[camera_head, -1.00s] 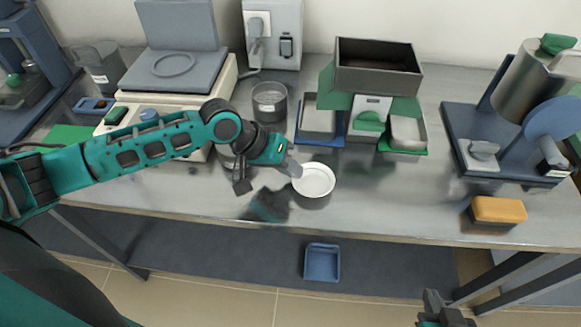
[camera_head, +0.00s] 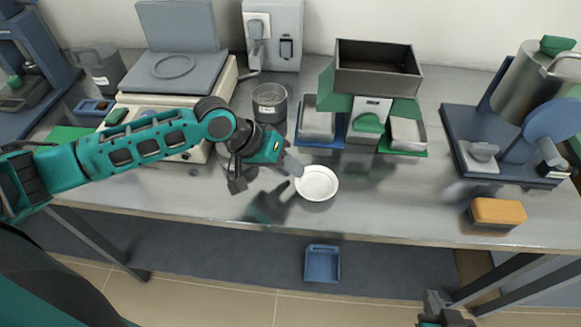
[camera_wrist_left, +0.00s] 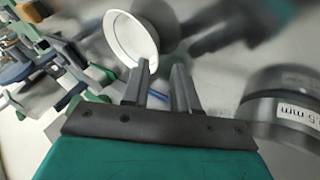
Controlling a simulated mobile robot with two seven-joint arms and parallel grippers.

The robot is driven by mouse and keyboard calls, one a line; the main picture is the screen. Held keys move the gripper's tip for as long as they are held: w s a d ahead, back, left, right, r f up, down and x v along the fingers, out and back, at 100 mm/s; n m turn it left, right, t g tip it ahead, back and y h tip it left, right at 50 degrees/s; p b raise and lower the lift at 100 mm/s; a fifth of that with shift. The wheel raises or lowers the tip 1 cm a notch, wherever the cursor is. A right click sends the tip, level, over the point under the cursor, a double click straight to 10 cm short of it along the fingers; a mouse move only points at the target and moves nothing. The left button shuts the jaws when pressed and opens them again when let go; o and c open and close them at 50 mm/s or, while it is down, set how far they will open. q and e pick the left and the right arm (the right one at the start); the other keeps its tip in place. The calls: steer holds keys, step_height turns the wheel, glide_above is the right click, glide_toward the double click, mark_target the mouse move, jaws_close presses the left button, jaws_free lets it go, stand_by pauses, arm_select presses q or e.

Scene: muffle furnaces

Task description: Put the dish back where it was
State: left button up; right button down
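The dish (camera_head: 317,183) is a shallow round white bowl at the front middle of the grey bench. My left gripper (camera_head: 294,167) is at its left rim, pointing right. In the left wrist view, my left gripper's fingers (camera_wrist_left: 160,82) stand apart with a visible gap. The white dish (camera_wrist_left: 130,38) is just beyond the left finger there, its rim close to that fingertip; I cannot tell whether they touch. My right gripper (camera_head: 438,305) shows only in part at the bottom edge, away from the bench, and its fingers are unclear.
A grey labelled can (camera_head: 269,103) stands behind my left gripper. A splitter with a dark hopper (camera_head: 377,85) and side pans stands behind the dish. An orange-topped block (camera_head: 498,212) and blue machine (camera_head: 505,135) are right. A blue tray (camera_head: 322,263) lies below the bench.

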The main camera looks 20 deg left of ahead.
arm_select(q)
steer(key=p+v, duration=0.1)
steer(key=v, duration=0.9)
steer(key=shift+a+r, duration=0.2)
steer(key=shift+r, duration=0.15)
steer(key=shift+s, duration=0.3)
